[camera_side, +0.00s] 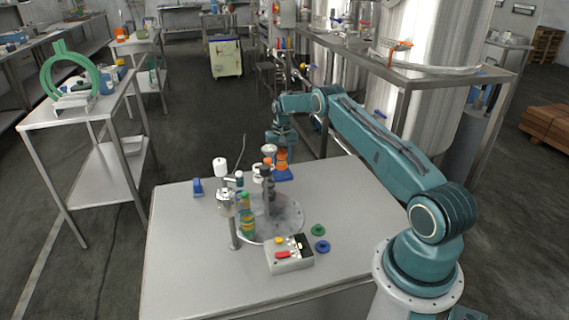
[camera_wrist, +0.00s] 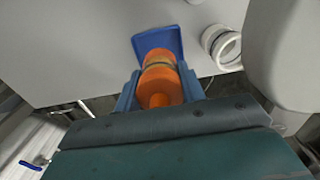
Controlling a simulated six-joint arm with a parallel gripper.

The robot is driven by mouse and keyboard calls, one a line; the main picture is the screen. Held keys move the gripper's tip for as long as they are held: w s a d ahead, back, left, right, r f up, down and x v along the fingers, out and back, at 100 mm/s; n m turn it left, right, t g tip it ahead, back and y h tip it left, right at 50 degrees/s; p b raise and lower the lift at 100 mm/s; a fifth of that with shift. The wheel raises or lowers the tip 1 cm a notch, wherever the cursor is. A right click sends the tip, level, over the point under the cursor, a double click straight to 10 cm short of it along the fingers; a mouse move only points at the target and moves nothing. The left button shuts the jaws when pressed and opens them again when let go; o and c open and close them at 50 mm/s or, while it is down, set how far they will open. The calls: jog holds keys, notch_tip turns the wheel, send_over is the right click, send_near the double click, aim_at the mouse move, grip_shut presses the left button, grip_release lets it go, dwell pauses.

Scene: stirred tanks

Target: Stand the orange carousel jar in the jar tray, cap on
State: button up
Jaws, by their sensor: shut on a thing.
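The orange jar (camera_wrist: 161,80) is between the two fingers of my gripper (camera_wrist: 158,92) in the wrist view. Its orange cap end faces the wrist camera. In the side view the orange jar (camera_side: 282,157) is upright at the far edge of the table, over the blue jar tray (camera_side: 283,175). My gripper (camera_side: 282,148) is shut on it from above. The blue tray also shows past the jar in the wrist view (camera_wrist: 157,40). I cannot tell whether the jar's base touches the tray floor.
The round carousel (camera_side: 285,222) stands left of the front middle, with a green jar (camera_side: 247,222) on it. A control box (camera_side: 289,254) and green (camera_side: 318,230) and blue (camera_side: 322,246) caps lie in front. A white ring (camera_wrist: 224,46) is close beside the tray.

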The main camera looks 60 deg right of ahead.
aim_at(282, 164)
jog(key=shift+f, duration=1.75)
jog(key=shift+f, duration=0.15)
jog(key=o, duration=1)
notch_tip(282, 164, up, 12)
jog(key=shift+r, duration=0.15)
